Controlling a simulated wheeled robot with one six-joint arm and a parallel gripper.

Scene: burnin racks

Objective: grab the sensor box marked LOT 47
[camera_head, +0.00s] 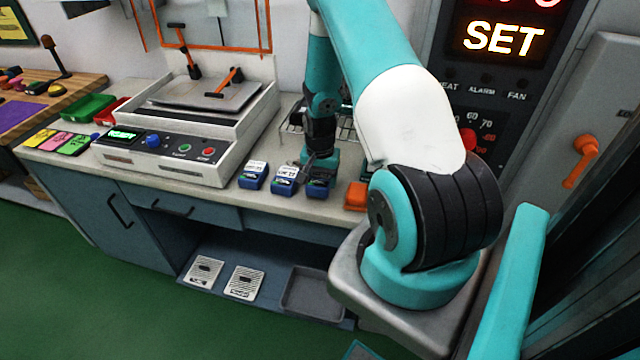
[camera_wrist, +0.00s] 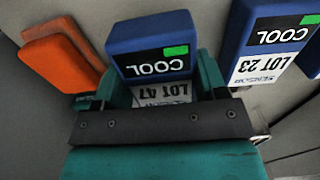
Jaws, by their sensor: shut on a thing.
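The sensor box marked LOT 47 (camera_wrist: 152,62) is blue, with a black panel reading COOL, a green patch and a white label partly hidden by my gripper. In the wrist view my gripper (camera_wrist: 158,88) has one finger on each side of it and is shut on it. In the head view this box (camera_head: 319,184) is the rightmost of three blue boxes on the bench, under my gripper (camera_head: 321,161). I cannot tell whether it touches the bench top.
A blue box marked LOT 23 (camera_wrist: 272,45) stands close beside it, and it also shows in the head view (camera_head: 285,181). Another blue box (camera_head: 252,176) is further left. An orange block (camera_head: 356,196) lies to the right. A white machine (camera_head: 180,160) fills the bench's left.

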